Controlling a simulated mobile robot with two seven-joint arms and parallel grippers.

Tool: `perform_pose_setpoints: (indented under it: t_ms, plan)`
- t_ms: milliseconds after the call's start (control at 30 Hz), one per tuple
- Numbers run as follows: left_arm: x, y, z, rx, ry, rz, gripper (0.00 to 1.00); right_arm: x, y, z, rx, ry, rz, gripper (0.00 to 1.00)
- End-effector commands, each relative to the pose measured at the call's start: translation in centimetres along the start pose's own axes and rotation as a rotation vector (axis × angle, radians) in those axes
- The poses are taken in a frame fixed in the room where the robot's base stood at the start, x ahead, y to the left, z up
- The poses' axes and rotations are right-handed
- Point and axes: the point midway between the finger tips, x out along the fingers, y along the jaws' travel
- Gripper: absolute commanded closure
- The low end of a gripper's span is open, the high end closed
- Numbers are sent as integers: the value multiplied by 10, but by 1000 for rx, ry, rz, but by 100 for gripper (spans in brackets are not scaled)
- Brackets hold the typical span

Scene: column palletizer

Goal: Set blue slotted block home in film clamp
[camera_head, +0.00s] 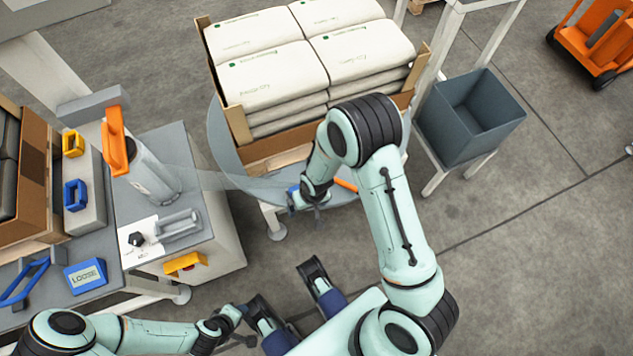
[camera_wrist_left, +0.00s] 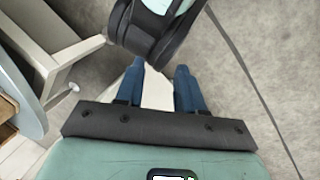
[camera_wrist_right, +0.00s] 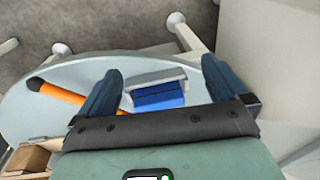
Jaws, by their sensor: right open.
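A blue slotted block (camera_wrist_right: 158,97) lies between my right gripper's fingertips in the right wrist view, with a grey bar (camera_wrist_right: 155,77), possibly part of the film clamp, directly beyond it. My right gripper (camera_wrist_right: 162,75) is open; its fingers stand apart on both sides of the block, and I see no grip on it. In the head view my right gripper (camera_head: 306,197) is at the turntable's front edge, partly hiding the block (camera_head: 293,197). My left gripper (camera_wrist_left: 158,76) is open and empty, low at the front in the head view (camera_head: 237,313).
Stacked white bags (camera_head: 265,80) stand on the turntable (camera_head: 222,140). An orange-handled tool (camera_wrist_right: 60,94) lies left of the block. A grey bin (camera_head: 470,118) stands right.

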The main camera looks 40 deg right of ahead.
Motion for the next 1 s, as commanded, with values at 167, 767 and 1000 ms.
perform_pose_setpoints:
  t_ms: [167, 767, 1000]
  plan:
    - [0, 0, 0, 0, 1, 0, 62, 56, -1, 98, 93, -56, -106, 0]
    - [-6, 1, 0, 0, 0, 0, 62, 61, -11, 149, 172, -43, -157, 0]
    - [-70, 19, 22, 5, -71, 1, 62, -7, -22, 165, 161, -112, -164, 0]
